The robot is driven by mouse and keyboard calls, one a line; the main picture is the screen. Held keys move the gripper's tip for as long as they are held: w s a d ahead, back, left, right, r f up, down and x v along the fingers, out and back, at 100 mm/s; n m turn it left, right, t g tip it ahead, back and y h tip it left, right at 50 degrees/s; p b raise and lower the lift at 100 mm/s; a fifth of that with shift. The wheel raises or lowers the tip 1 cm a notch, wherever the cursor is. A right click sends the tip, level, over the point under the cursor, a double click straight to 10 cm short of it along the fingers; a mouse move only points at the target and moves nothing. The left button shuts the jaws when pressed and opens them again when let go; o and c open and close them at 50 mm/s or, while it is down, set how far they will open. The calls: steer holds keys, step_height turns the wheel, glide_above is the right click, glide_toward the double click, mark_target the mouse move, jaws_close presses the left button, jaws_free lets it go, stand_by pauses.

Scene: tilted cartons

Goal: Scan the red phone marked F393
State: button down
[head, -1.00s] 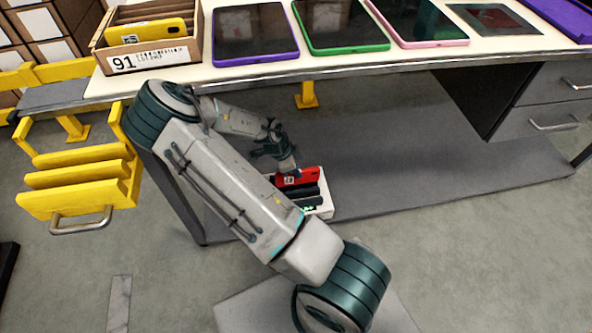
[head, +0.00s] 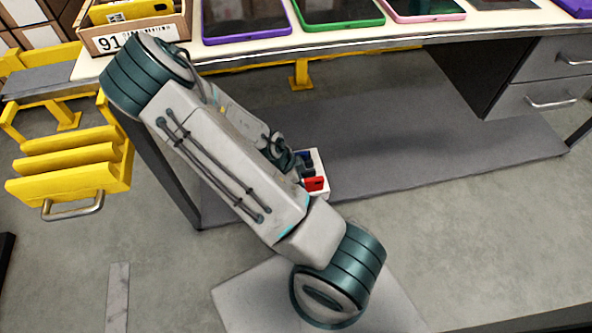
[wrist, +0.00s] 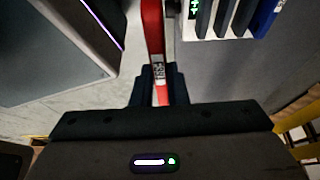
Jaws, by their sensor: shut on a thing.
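The red phone (wrist: 154,30) stands on edge between the fingers of my gripper (wrist: 158,84) in the wrist view. My gripper is shut on it. A small white label with a dark code and print shows on the phone just above the fingers; the print is too small to read surely. In the head view the red phone (head: 315,184) shows at the front of a white rack (head: 320,161), low by the table's left leg. My arm hides most of the gripper there. In the wrist view the phone is apart from the rack (wrist: 183,28), to its left.
The rack holds several dark items and a blue one (wrist: 266,18). The table edge (head: 330,52) runs above, with tablets (head: 246,18) and a carton (head: 133,38) marked 91 holding a yellow phone (head: 130,10). Yellow slotted rack (head: 70,170) stands left. Floor at right is clear.

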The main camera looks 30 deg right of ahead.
steer(key=s+a+p, duration=0.3)
steer(key=s+p, duration=0.4)
steer(key=s, duration=0.3)
steer(key=shift+s+p, duration=0.25)
steer(key=shift+p, duration=0.05)
steer(key=shift+s, duration=0.1)
stand_by(0.7)
